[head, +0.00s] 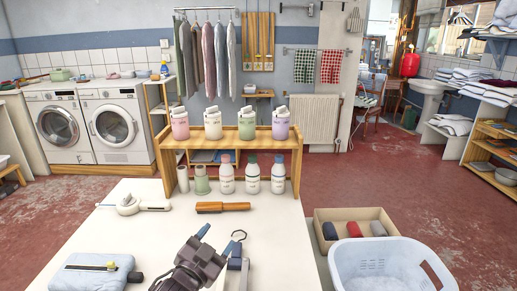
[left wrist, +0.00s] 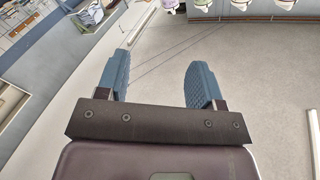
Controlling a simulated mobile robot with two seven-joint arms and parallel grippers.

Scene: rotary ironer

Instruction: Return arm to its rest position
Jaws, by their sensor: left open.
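My left gripper (head: 221,243) is at the bottom middle of the head view, over the white table (head: 130,230). In the left wrist view my left gripper (left wrist: 160,75) shows its two blue ribbed fingers wide apart. My right gripper is in neither view.
A wooden shelf (head: 230,143) with several bottles stands at the table's back. A brown-handled brush (head: 222,207) and a white tool (head: 140,205) lie before it. A white basket (head: 390,262) and a carton (head: 321,214) are at right.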

